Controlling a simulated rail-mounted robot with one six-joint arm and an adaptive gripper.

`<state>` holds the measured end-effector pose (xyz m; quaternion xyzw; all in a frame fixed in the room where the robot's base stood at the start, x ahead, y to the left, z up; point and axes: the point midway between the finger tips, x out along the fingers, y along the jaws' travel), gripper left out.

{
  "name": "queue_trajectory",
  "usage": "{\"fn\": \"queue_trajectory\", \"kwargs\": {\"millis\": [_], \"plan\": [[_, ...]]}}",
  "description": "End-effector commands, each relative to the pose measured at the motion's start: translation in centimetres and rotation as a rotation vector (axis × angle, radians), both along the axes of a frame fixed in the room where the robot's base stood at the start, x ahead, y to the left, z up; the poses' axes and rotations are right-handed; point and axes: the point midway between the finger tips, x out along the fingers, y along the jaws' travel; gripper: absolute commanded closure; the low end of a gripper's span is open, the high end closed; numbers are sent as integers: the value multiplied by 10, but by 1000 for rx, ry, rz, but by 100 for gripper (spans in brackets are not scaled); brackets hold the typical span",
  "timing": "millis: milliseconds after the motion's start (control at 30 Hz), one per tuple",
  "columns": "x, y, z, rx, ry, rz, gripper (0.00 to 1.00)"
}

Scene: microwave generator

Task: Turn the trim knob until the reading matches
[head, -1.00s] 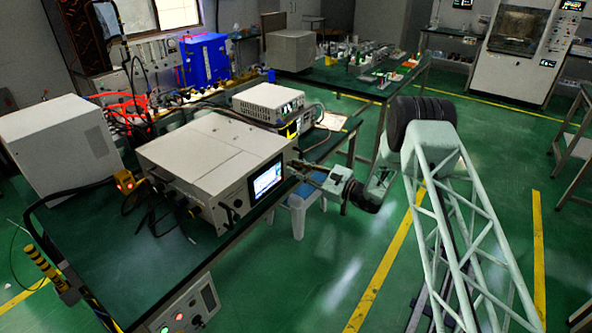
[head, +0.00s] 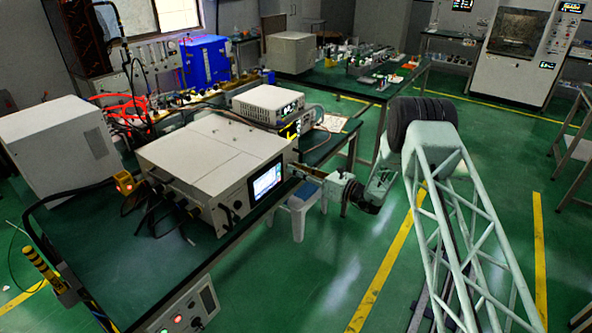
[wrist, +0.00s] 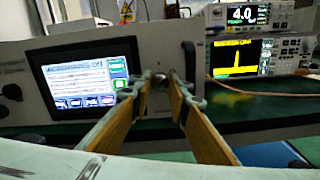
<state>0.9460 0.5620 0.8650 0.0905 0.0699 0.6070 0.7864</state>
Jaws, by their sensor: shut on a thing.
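The generator is a pale box (head: 205,150) on the green bench, with a lit screen (head: 267,179) on its front panel. In the wrist view the same screen (wrist: 88,75) shows blue and white rows; its text is too small to read. A small round knob (wrist: 160,80) sits on the panel right of the screen. My gripper (wrist: 161,86) is closed around this knob, one finger on each side; the fingers partly hide it. In the head view my gripper (head: 295,170) is at the panel's right end, and the knob cannot be made out.
In the wrist view, a meter (wrist: 242,15) at the upper right reads 4.0. Below it a dark display (wrist: 238,58) shows a yellow peak. A dark handle (wrist: 189,62) stands close right of my fingers. A stool (head: 296,213) stands beneath my wrist.

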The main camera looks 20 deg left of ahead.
Motion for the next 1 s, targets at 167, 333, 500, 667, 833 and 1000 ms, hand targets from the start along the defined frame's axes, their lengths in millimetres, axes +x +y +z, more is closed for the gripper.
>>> {"fn": "queue_trajectory", "kwargs": {"millis": [167,333,500,667,833,1000], "plan": [[0,0,-1,6,28,0,94],[0,0,-1,8,34,0,94],[0,0,-1,8,33,0,94],[0,0,-1,8,33,0,78],[0,0,0,8,32,0,78],[0,0,0,6,24,0,78]]}}
